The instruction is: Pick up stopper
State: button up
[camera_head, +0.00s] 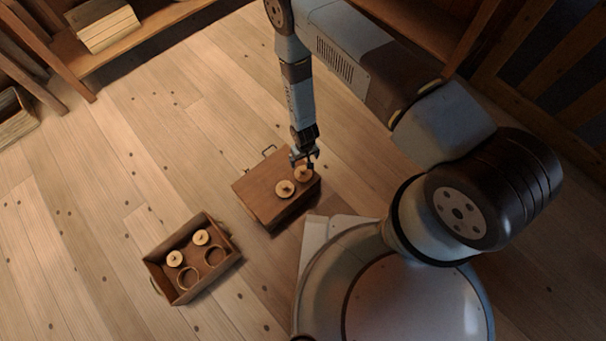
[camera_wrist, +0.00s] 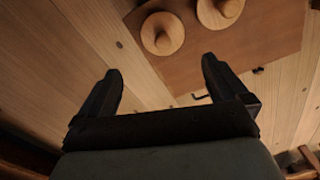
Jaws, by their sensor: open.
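Two pale wooden stoppers, round discs with a knob on top, stand on a closed brown wooden box (camera_head: 258,203). In the head view one stopper (camera_head: 285,188) is in clear sight, and the other stopper (camera_head: 303,174) is partly hidden by my gripper (camera_head: 306,160). In the wrist view the two stoppers show at the top, one stopper (camera_wrist: 162,34) beyond the space between the fingers and the other stopper (camera_wrist: 221,12) further right. My gripper is open and empty, its fingers (camera_wrist: 160,75) apart from both stoppers. I cannot tell which stopper is meant.
An open wooden crate (camera_head: 225,262) on the plank floor holds two more pale stoppers (camera_head: 188,248) and two rings (camera_head: 201,267). A wooden shelf (camera_head: 150,30) stands at the back. The floor (camera_head: 90,190) at left is clear.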

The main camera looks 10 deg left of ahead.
aim_at(303, 169)
notch_tip(303, 169, down, 7)
jog(key=shift+f, duration=0.15)
jog(key=shift+s+a+f, duration=0.1)
jog(key=shift+f, duration=1.25)
jog(key=shift+s+a+f, duration=0.1)
jog(key=shift+f, duration=1.2)
jog(key=c, duration=0.9)
jog(key=shift+r, duration=0.15)
